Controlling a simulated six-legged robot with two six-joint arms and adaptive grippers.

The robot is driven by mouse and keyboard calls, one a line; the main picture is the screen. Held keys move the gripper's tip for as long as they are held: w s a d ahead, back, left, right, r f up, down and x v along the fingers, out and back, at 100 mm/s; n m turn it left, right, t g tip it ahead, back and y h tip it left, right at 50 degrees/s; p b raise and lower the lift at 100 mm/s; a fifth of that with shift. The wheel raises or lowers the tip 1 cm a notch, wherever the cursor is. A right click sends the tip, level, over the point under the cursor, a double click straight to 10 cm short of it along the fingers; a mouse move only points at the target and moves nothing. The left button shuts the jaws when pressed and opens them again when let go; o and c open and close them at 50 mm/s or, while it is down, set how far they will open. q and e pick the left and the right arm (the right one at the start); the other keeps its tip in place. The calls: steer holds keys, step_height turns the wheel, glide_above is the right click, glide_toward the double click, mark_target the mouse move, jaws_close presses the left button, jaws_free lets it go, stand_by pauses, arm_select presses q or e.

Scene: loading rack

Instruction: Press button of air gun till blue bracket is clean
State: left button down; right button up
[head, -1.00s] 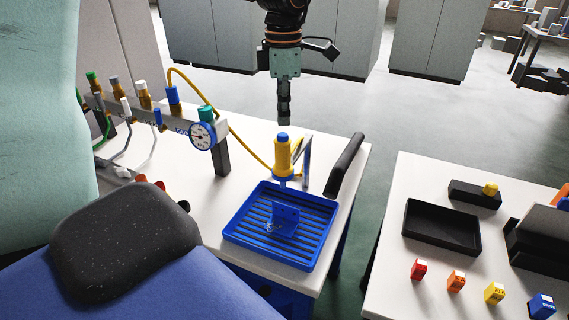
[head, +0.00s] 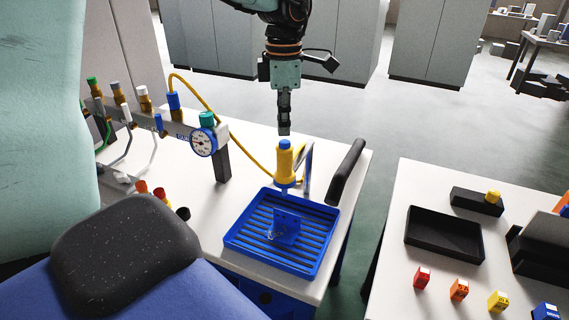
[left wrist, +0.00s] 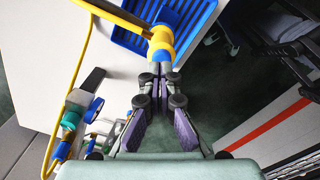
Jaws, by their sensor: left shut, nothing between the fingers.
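The yellow air gun (head: 284,166) stands upright at the back of the blue slatted tray, with its blue button (head: 284,145) on top. In the left wrist view the air gun (left wrist: 160,38) shows just beyond my fingertips. The blue bracket (head: 287,228) stands in the tray below the gun's nozzle, with pale specks around its lower left. My right gripper is not in view.
The blue tray (head: 233,240) sits on a white table. A yellow hose (head: 236,135) runs to a valve rack with a gauge (head: 203,142) on the left. A second table at right holds a black bin (head: 443,252) and small coloured blocks.

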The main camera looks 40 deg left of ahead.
arm_select(q)
steer(key=shift+d+r, duration=0.1)
steer(key=shift+d, duration=0.1)
steer(key=shift+a+f, duration=0.2)
steer(key=shift+d+f, duration=0.2)
steer(key=shift+f, duration=0.05)
stand_by(0.3)
steer(key=shift+a+f, duration=0.15)
steer(key=shift+f, duration=0.2)
steer(key=shift+s+f, duration=0.1)
steer(key=shift+f, duration=0.2)
stand_by(2.1)
steer(key=shift+r, duration=0.1)
